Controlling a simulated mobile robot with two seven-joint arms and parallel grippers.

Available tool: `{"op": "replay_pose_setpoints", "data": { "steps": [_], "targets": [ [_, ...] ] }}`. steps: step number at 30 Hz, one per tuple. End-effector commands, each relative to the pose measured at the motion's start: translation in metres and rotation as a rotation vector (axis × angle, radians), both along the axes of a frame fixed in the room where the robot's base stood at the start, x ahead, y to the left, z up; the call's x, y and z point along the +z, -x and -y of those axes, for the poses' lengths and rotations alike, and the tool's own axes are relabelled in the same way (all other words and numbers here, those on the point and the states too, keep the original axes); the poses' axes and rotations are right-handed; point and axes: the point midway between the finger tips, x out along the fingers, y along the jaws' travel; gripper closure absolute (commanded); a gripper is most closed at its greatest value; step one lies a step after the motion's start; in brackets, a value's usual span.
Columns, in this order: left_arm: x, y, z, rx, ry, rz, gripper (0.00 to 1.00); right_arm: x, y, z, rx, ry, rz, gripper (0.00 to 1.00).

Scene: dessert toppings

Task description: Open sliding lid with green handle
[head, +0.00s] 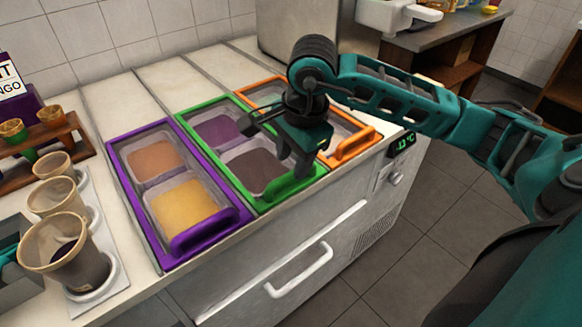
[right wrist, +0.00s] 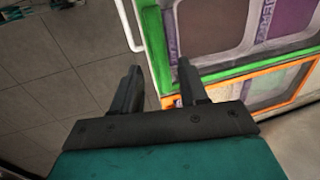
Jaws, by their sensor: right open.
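The sliding lid with the green frame (head: 195,150) lies in the middle of the counter's lids, over a purple topping and a dark brown one. It looks closed. Its green handle (head: 283,192) is at the front end, partly hidden by my right gripper. My right gripper (head: 278,150) is open above the front part of this lid, one finger pointing down near the handle. In the right wrist view the open fingers (right wrist: 158,68) are on either side of the green front edge (right wrist: 153,40). I cannot tell if they touch it. My left gripper is not in view.
A purple-framed lid (head: 122,180) lies to the left and an orange-framed lid (head: 365,138) to the right, close beside the green one. Cups in a white holder (head: 105,283) stand at the left. A drawer handle (head: 300,272) sticks out from the counter front.

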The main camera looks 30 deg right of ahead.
Motion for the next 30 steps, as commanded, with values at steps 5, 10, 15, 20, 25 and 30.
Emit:
{"op": "replay_pose_setpoints", "data": {
  "steps": [5,10,15,20,25,30],
  "targets": [
    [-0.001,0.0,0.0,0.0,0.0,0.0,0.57,-0.024,-0.004,0.0,-0.001,-0.001,-0.002,0.57],
    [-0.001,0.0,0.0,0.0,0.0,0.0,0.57,-0.031,-0.006,-0.001,0.0,-0.001,0.0,0.57],
    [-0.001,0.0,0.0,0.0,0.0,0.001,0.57,-0.032,-0.006,-0.001,0.0,-0.001,0.001,0.57],
    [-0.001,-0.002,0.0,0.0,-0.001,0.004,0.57,-0.031,-0.006,-0.001,0.0,-0.001,0.001,0.64],
    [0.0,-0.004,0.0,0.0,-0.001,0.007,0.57,-0.031,-0.006,0.0,0.0,-0.001,0.001,0.81],
    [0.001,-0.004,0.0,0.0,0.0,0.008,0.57,-0.031,-0.006,0.0,0.0,-0.001,0.001,0.97]
  ]
}}
